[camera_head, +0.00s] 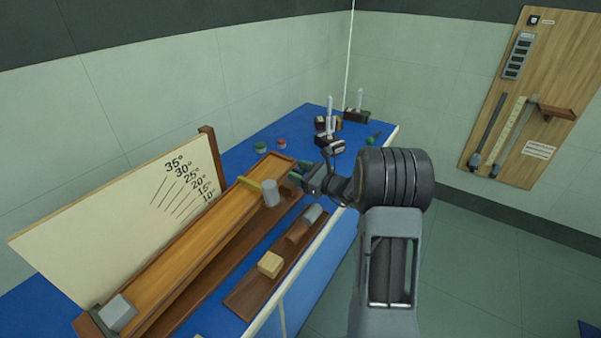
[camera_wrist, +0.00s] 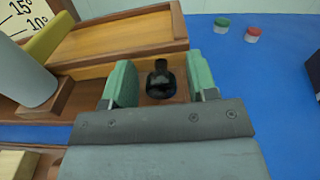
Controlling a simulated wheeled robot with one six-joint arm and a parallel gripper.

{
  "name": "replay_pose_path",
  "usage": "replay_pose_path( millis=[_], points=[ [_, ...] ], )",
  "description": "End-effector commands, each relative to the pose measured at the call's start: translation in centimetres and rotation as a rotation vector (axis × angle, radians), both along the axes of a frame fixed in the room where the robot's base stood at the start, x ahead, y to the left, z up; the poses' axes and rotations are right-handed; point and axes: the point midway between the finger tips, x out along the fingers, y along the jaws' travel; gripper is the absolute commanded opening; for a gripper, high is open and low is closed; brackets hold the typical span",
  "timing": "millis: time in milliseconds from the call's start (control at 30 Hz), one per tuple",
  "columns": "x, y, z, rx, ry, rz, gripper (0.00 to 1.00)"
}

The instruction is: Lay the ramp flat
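The wooden ramp (camera_head: 195,240) lies lengthwise on the blue bench, beside a cream angle board (camera_head: 120,220) marked 10° to 35°. Its far end also shows in the wrist view (camera_wrist: 120,38). I cannot tell its exact tilt. A yellow bar (camera_wrist: 48,38) by that end is near the 10° mark. My gripper (camera_head: 308,182) is at the ramp's far end.
A grey cylinder (camera_head: 270,193) stands beside the ramp. A grey block (camera_head: 118,312) is at the near end. A brown tray (camera_head: 245,298) holds a pale wooden block (camera_head: 270,264). Green (camera_head: 260,147) and red (camera_head: 282,143) small items lie beyond; instruments (camera_head: 330,125) stand farther back.

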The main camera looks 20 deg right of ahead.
Motion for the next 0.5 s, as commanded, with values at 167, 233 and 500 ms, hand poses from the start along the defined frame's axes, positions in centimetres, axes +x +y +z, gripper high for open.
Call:
replay_pose_path(
  millis=[167, 233, 500],
  points=[
    [0.0, -0.1, 0.0, -0.001, -0.001, -0.001, 0.53],
    [-0.1, -0.2, 0.0, -0.001, -0.001, -0.002, 0.53],
    [-2.9, -2.3, -0.1, -0.001, 0.000, -0.006, 0.53]
  ],
)
